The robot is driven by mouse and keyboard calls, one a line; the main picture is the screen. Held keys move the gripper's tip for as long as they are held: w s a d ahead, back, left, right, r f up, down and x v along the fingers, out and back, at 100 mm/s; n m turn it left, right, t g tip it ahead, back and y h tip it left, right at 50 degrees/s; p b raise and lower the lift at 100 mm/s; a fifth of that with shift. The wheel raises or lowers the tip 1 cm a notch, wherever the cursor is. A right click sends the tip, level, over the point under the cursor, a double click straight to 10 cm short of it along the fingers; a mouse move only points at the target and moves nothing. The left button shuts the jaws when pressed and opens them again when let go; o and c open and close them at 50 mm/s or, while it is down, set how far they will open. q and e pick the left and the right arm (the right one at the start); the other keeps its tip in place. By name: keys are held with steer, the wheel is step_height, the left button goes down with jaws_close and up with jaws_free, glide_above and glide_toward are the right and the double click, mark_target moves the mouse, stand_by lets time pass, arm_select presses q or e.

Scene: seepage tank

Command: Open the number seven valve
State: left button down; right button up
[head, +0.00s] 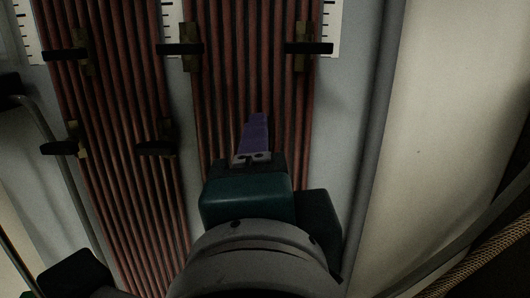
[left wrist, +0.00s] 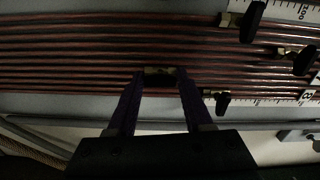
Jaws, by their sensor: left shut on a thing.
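My left gripper (head: 257,122) reaches up from the bottom of the head view, its purple fingers over the right bundle of reddish tubes. In the left wrist view its two fingers close on a small valve (left wrist: 160,74) with a dark handle and brass body, in front of the tubes. In the head view that valve is hidden behind the fingers. No number seven label is readable, so I cannot tell this valve's number. My right gripper is not in view.
Other black-handled brass valves sit on the panel at upper left (head: 67,55), upper middle (head: 180,49), upper right (head: 309,47), lower left (head: 65,147) and lower middle (head: 157,147). A grey pipe (head: 372,150) runs along the panel's right edge.

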arm_select(q)
steer(key=shift+c, duration=1.6)
jaws_free()
